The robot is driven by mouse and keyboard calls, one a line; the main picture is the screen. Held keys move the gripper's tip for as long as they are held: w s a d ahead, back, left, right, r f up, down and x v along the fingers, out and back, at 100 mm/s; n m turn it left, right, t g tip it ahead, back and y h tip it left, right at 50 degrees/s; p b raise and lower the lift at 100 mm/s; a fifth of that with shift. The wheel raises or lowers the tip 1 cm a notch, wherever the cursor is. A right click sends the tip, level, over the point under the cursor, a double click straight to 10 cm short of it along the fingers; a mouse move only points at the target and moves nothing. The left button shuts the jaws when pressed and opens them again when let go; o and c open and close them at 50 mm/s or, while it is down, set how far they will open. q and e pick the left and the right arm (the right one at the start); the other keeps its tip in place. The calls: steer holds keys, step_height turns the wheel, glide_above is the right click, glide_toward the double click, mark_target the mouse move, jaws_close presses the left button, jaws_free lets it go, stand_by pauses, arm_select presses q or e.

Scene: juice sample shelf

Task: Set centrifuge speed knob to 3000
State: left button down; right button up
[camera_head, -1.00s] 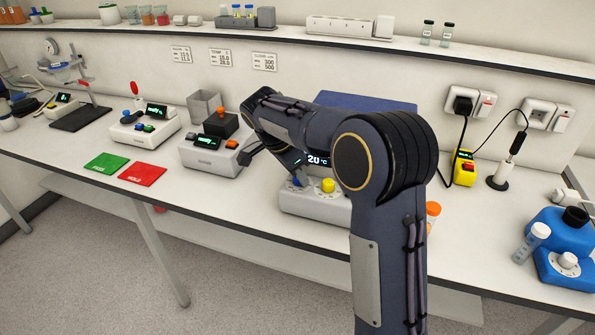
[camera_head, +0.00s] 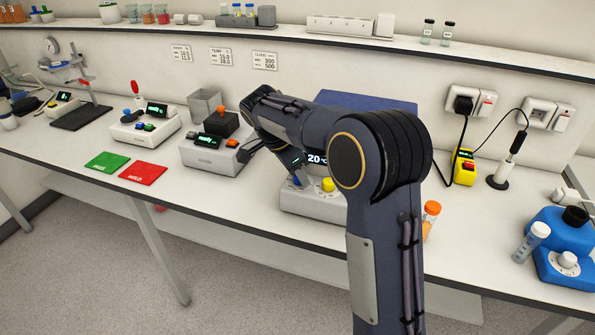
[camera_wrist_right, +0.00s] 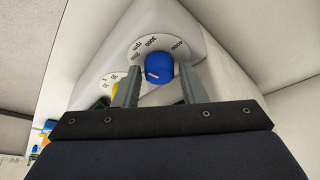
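The centrifuge (camera_head: 312,206) is a pale box with a blue lid behind and a display reading about 20 °C, partly hidden by my right arm. Its blue speed knob (camera_wrist_right: 159,67) sits on a white dial with printed numbers in the right wrist view. A white mark on the knob points to the lower left there. My right gripper (camera_wrist_right: 158,85) is open, with one finger on each side of the knob and small gaps visible; contact is not clear. A yellow knob (camera_head: 328,185) is beside the blue one, mostly hidden by a finger in the wrist view. My left gripper is not in view.
A grey device with an orange knob (camera_head: 221,150) stands left of the centrifuge. An orange-capped tube (camera_head: 431,212) stands to its right, close to my arm. Green (camera_head: 107,162) and red (camera_head: 143,172) mats lie on the left of the bench.

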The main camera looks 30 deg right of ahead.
steer(key=v, duration=0.8)
steer(key=shift+d+f, duration=0.1)
steer(key=shift+f, duration=0.05)
